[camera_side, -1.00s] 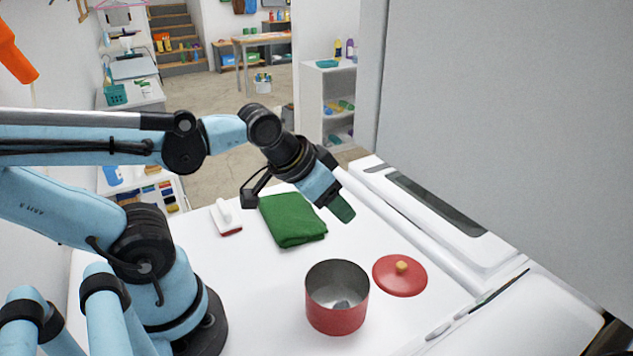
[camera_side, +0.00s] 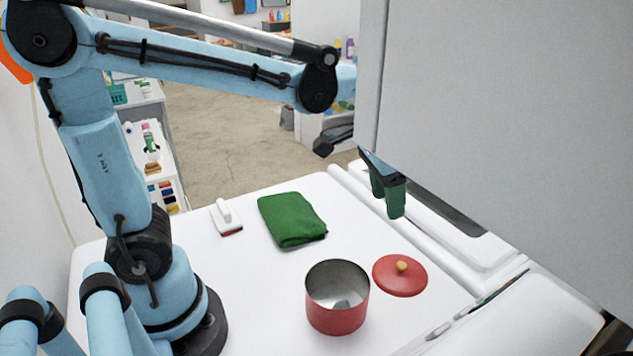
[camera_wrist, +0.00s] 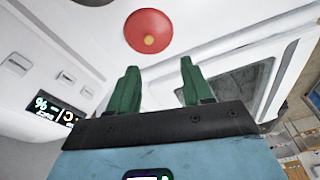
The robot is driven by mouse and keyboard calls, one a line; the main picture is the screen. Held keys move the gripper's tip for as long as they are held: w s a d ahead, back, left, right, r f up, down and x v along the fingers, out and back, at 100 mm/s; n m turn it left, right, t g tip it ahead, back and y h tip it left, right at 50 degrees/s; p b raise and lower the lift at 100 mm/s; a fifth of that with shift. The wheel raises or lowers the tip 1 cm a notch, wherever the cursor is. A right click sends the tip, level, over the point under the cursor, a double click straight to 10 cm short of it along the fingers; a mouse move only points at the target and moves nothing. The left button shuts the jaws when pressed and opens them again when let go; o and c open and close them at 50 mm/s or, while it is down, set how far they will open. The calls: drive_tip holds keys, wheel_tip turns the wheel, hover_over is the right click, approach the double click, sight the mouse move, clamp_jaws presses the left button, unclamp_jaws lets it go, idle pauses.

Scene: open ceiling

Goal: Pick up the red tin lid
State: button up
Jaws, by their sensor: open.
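The red tin lid (camera_side: 400,276) lies flat on the white surface, with a small yellowish knob on top. In the wrist view the lid (camera_wrist: 148,31) is at the top, beyond the fingertips and apart from them. My gripper (camera_side: 388,188) is open and empty, with green fingers. It is above and behind the lid in the side view, partly hidden by the large grey panel. Both fingers (camera_wrist: 158,75) show spread apart in the wrist view.
A red pot (camera_side: 337,312), open at the top, stands just left of the lid. A folded green cloth (camera_side: 292,220) and a white-handled brush (camera_side: 226,218) lie farther left. A large grey panel (camera_side: 500,130) blocks the upper right. The white surface in front of the cloth is clear.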

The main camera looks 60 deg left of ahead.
sight(402, 264)
drive_tip(key=w+d+f+m+g, duration=0.2)
drive_tip(key=w+d, duration=0.1)
drive_tip(key=w, duration=0.1)
drive_tip(key=shift+n, duration=0.3)
drive_tip(key=f, duration=1.2)
drive_tip(key=shift+s+f, duration=0.15)
drive_tip(key=shift+s, duration=0.05)
drive_tip(key=shift+c, duration=0.2)
clamp_jaws()
